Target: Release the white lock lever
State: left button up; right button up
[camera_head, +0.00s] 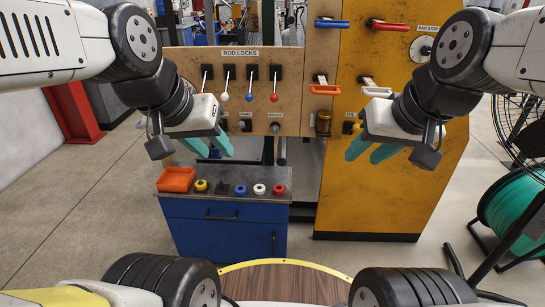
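The panel labelled ROD LOCKS (240,53) carries a row of levers. The white lock lever (225,96) hangs down with a white ball at its end, second from the left. Left of it is another lever (205,77) whose end is hidden behind my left gripper. To the right hang a blue-ball lever (249,96) and a red-ball lever (274,97). My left gripper (217,152) is open and empty, its teal fingertips below and in front of the levers. My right gripper (363,159) is open and empty in front of the yellow panel.
A blue cabinet (225,230) below holds an orange tray (175,179) and several coloured knobs. The yellow panel (395,195) bears an orange handle (324,90) and a white handle (377,91). A green hose reel (515,215) stands at right. A round wooden top (285,283) is in front.

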aim_at(225, 97)
jog(key=i+j+z, duration=0.2)
jog(key=j, duration=0.25)
jog(key=j+z, duration=0.15)
jog(key=j, duration=0.3)
jog(key=i+j+z, duration=0.2)
jog(key=j, duration=0.25)
jog(key=k, duration=0.1)
